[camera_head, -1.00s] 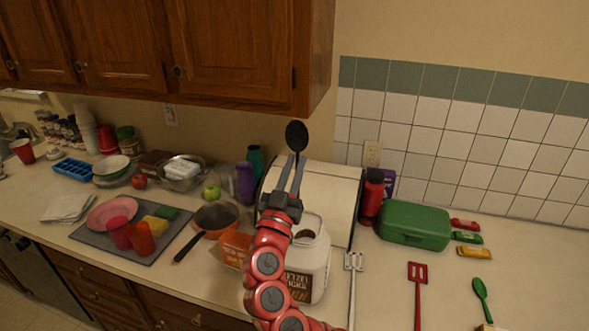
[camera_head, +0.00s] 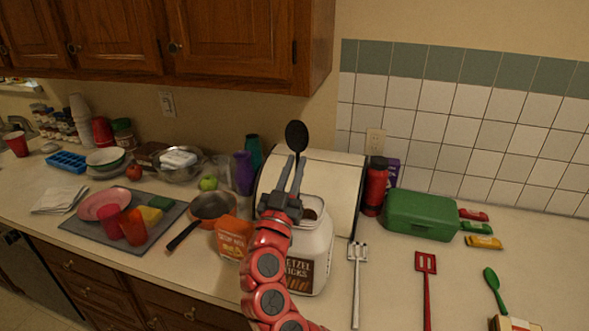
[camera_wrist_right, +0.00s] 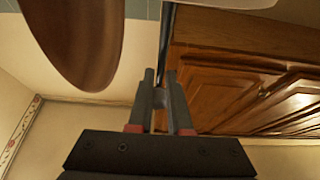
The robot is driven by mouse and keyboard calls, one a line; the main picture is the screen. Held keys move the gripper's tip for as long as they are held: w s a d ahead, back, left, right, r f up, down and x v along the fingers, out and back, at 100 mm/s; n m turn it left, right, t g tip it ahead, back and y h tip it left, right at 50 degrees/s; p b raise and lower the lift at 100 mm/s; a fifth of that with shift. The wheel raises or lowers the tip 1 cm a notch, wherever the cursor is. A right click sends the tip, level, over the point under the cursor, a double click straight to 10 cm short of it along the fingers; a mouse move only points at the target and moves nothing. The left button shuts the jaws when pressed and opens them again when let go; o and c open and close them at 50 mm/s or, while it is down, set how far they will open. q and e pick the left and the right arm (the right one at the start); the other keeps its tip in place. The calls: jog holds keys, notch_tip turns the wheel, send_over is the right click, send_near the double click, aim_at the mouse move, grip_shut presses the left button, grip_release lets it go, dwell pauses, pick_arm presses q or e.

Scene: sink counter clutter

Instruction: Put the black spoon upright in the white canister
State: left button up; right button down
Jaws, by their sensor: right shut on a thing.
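My right gripper (camera_head: 297,162) is shut on the black spoon (camera_head: 297,135) and holds it upright, bowl up, in the head view. The spoon's dark handle (camera_wrist_right: 168,50) shows between the fingers in the right wrist view. The white canister (camera_head: 318,243) stands on the counter behind and right of my right arm, its mouth open and a dark label on its front. Something brown (camera_head: 309,214) shows at its mouth. My arm hides part of the canister and the spoon's lower end. My left gripper is not in view.
An orange packet (camera_head: 230,240) and a pan (camera_head: 212,207) lie left of the canister. A cream box-like object (camera_head: 325,178) stands behind it. A slotted metal turner (camera_head: 357,280) lies to its right. In the wrist view a rounded brown object (camera_wrist_right: 80,40) looms close at upper left.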

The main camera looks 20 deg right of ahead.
jog(key=c, duration=0.8)
grip_release()
jog(key=shift+o, duration=0.2)
jog(key=shift+s+f, duration=0.1)
jog(key=shift+s+a+f, duration=0.2)
jog(key=shift+a, duration=0.05)
jog(key=b+v, duration=0.6)
jog(key=v, duration=1)
jog(key=shift+s, duration=0.25)
jog(key=shift+a+f, duration=0.1)
jog(key=shift+a, duration=0.05)
